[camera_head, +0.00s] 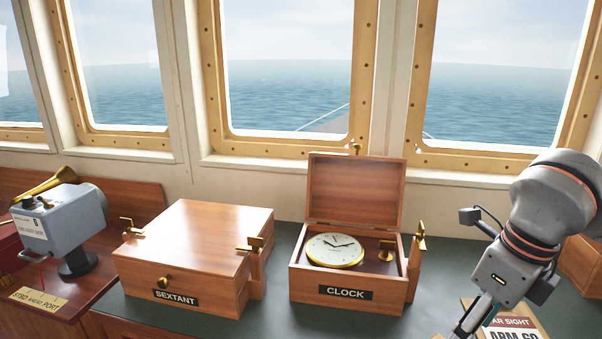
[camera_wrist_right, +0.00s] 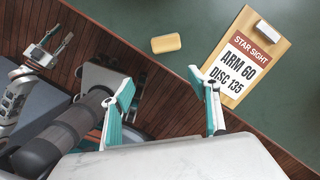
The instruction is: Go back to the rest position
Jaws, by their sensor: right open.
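My right arm comes in at the right of the head view, with its gripper pointing down and mostly cut off by the lower edge. In the right wrist view my right gripper (camera_wrist_right: 164,92) is open, its two teal-edged fingers apart with nothing between them. What looks like my left gripper (camera_wrist_right: 50,50) shows small at the left of that view, over the plank floor; its jaw state is unclear. It is not in the head view.
The closed sextant box (camera_head: 190,243) and the open clock box (camera_head: 310,277), with a round clock (camera_head: 335,250) inside, stand on the green counter (camera_wrist_right: 180,20). A star-sight clipboard (camera_wrist_right: 277,40) and yellow block (camera_wrist_right: 166,43) lie on it. A grey instrument (camera_head: 62,222) stands left.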

